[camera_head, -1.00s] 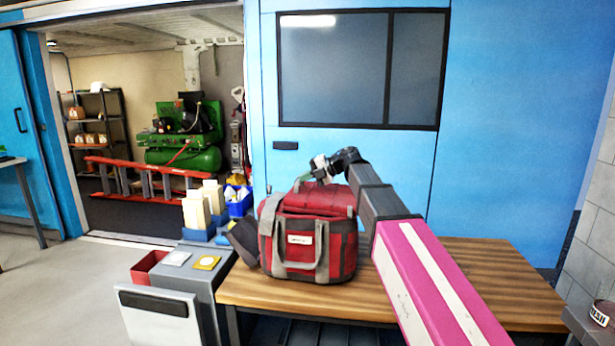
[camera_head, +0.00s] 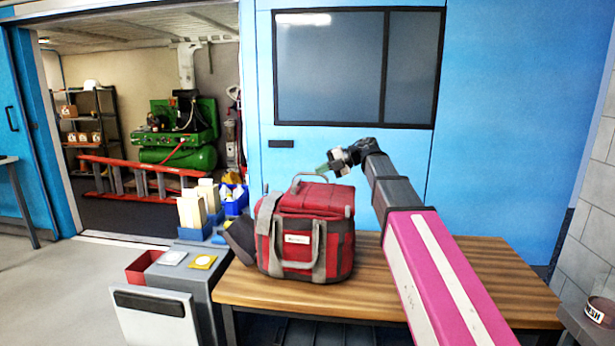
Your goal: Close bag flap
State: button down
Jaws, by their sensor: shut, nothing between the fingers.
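The red and grey bag (camera_head: 303,238) stands upright on the left part of the wooden table. Its red top flap (camera_head: 318,198) lies over the top of the bag and looks down, with a grey handle loop (camera_head: 308,178) standing up at the back. Whether the flap's edges sit flush I cannot tell. My gripper (camera_head: 324,167) is above the bag's back edge, pointing left, with greenish fingers. It is shut and empty, and appears apart from the flap.
The wooden table (camera_head: 470,270) is bare to the right of the bag. A grey cabinet (camera_head: 185,275) with small pads on top stands at the left, beside blue bins with cream boxes (camera_head: 195,208). A blue wall with a window rises behind.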

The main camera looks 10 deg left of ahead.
jog(key=w+r+m+t, duration=0.6)
jog(key=r+m+t, duration=0.3)
jog(key=r, duration=0.2)
jog(key=w+r+m+t, duration=0.6)
jog(key=r+m+t, duration=0.2)
jog(key=r+t, duration=0.25)
jog(key=m+g+h, duration=1.2)
jog(key=m+g, duration=0.5)
jog(key=m, duration=0.2)
send_near(298, 179)
jog(key=shift+t, duration=0.25)
jog(key=x, duration=0.5)
jog(key=shift+s+f, duration=0.25)
jog(key=shift+a+f, duration=0.15)
jog(key=shift+f, duration=0.6)
